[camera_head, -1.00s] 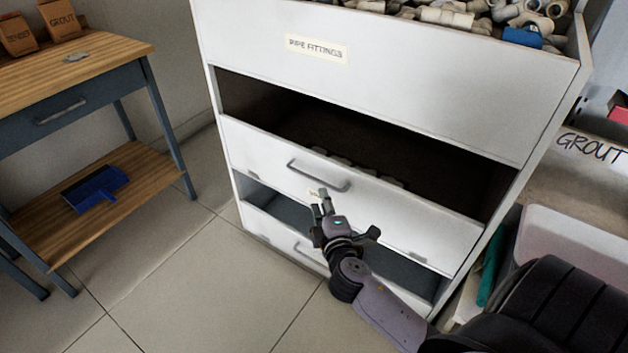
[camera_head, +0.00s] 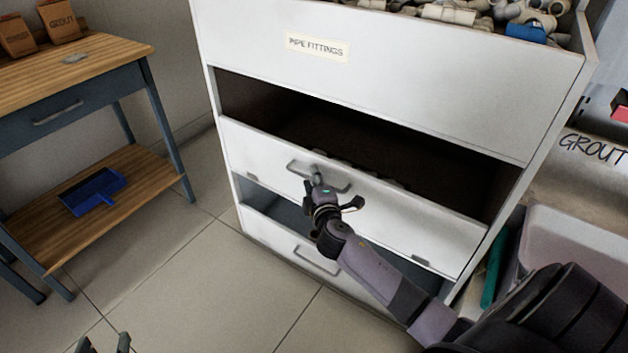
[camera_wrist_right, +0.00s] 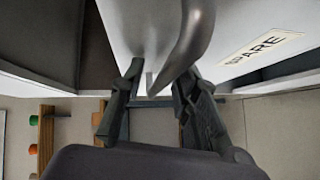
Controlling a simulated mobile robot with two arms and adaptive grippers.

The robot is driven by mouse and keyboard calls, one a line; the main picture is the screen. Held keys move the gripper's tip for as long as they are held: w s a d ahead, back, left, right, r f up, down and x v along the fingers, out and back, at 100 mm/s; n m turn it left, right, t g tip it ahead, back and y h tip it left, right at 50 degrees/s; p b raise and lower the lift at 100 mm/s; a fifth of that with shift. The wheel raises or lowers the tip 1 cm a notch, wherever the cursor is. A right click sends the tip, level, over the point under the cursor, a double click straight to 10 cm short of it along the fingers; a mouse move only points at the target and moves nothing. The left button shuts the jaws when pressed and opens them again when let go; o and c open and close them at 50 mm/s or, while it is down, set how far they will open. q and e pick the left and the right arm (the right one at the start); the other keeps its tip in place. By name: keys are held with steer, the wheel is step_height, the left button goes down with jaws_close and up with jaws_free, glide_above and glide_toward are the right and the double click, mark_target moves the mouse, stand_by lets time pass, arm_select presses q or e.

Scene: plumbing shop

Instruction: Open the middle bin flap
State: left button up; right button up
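The middle bin flap (camera_head: 400,215) is a white panel on the cabinet front, with a dark gap above it and a grey bar handle (camera_head: 340,187). A label reading "SPARE" (camera_wrist_right: 262,46) is on the flap. Two fingertips of my left gripper (camera_head: 103,344) show apart at the bottom left edge, with nothing seen between them.
The top bin front (camera_head: 420,85), labelled "PIPE FITTINGS", has fittings above it. A lower flap with its own handle (camera_head: 316,262) is below. A wooden workbench (camera_head: 90,65) with a blue dustpan (camera_head: 93,190) stands left. Floor between is clear. A pale tray (camera_head: 575,245) is at right.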

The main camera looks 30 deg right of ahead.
jaws_close()
stand_by(0.7)
